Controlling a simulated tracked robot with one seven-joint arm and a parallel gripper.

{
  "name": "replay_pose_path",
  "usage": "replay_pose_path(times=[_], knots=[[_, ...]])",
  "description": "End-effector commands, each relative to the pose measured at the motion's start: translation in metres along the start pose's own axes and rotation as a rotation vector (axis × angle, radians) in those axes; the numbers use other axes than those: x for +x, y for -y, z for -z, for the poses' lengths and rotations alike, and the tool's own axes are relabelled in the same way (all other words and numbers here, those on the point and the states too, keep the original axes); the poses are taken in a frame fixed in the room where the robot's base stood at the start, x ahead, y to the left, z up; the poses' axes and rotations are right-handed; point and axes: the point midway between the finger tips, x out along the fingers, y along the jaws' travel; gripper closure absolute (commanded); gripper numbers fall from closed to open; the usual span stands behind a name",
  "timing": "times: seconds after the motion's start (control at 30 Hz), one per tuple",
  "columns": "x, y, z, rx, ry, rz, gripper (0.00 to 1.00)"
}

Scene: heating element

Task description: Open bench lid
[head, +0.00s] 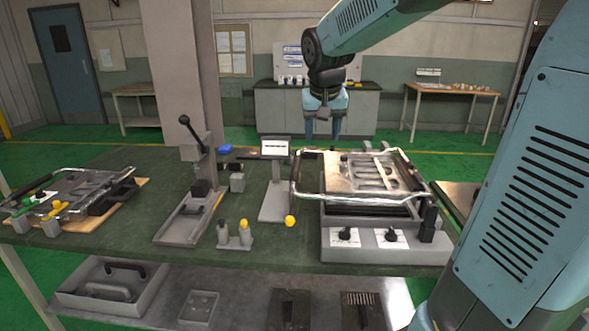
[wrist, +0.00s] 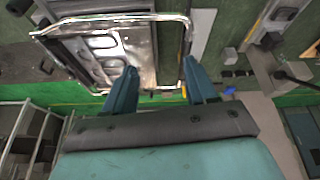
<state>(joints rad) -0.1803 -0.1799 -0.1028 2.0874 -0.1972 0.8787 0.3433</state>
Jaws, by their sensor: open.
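The bench lid (head: 350,172) is a metal panel with cut-out slots, framed by a chrome tubular handle (head: 360,201). It lies roughly flat over a grey bench unit (head: 372,244) with two black knobs, on the right of the table. In the wrist view the lid (wrist: 98,44) and its chrome bar (wrist: 120,20) show beyond the fingers. My gripper (head: 322,131) points down with its fingers apart and empty. In the head view it appears above and behind the lid's left part. In the wrist view my gripper (wrist: 162,88) is open; I cannot tell its exact distance from the bar.
A small stand with a white display (head: 275,149) is left of the lid. A lever press (head: 195,190) stands farther left, and a second framed fixture (head: 75,190) lies at the left end. A yellow knob (head: 290,221) is near the unit's left front.

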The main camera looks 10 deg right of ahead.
Motion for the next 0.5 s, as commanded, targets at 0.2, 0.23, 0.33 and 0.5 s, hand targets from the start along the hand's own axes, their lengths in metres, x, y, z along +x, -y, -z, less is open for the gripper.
replay_pose_path(times=[0.2,0.23,0.33,0.5], knots=[[0.045,0.026,0.058,0.026,0.019,-0.059,0.43],[0.052,0.03,0.065,0.031,0.02,-0.067,0.43],[0.075,0.043,0.087,0.041,0.022,-0.097,0.43],[0.113,0.066,0.119,0.056,0.02,-0.144,0.43]])
